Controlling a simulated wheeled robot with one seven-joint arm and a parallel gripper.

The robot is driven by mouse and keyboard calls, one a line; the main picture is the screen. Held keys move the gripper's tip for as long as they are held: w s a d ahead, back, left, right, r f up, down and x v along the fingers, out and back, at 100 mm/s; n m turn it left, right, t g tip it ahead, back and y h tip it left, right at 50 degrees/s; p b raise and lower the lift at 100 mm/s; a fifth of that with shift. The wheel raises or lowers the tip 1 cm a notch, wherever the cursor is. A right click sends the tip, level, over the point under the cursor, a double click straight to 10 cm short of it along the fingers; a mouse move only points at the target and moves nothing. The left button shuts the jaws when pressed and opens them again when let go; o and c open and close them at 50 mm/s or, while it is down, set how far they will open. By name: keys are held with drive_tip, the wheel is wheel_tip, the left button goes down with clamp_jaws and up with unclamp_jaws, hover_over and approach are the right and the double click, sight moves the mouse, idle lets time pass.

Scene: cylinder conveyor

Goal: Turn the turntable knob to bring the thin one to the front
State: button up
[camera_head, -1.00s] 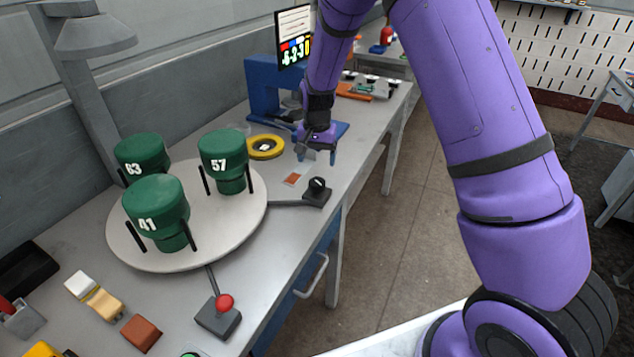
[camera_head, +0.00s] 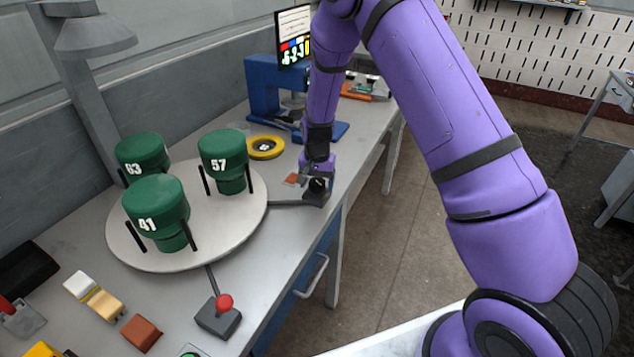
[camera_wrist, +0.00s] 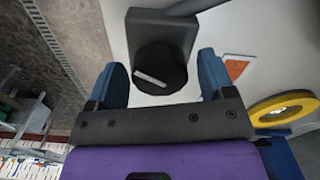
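The white round turntable (camera_head: 215,226) stands on the bench at the left. It carries three green cylinders: 63 (camera_head: 141,153), 57 (camera_head: 223,153) and 41 (camera_head: 156,203). Cylinder 41 is at the near side and looks wider than 57. The black turntable knob (camera_head: 317,187) sits on a dark box right of the turntable, joined to it by a bar. In the wrist view the knob (camera_wrist: 160,69) has a pale stripe and lies between and ahead of my fingers. My gripper (camera_wrist: 162,85) is open with one blue finger on each side of the knob; contact cannot be told.
A red-knobbed lever (camera_head: 224,303) stands on the near bench edge. A yellow ring (camera_head: 265,147) and an orange-brown square (camera_head: 292,179) lie near my gripper. A blue press-like frame (camera_head: 262,95) stands behind. Small blocks (camera_head: 142,333) lie at the near left.

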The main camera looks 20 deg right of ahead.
sight(317, 181)
drive_tip(key=c, duration=0.8)
drive_tip(key=shift+o, duration=0.2)
drive_tip(key=shift+m, duration=2.8)
drive_tip(key=o, duration=0.9)
wheel_tip(317, 181, up, 11)
drive_tip(key=shift+f, duration=0.1)
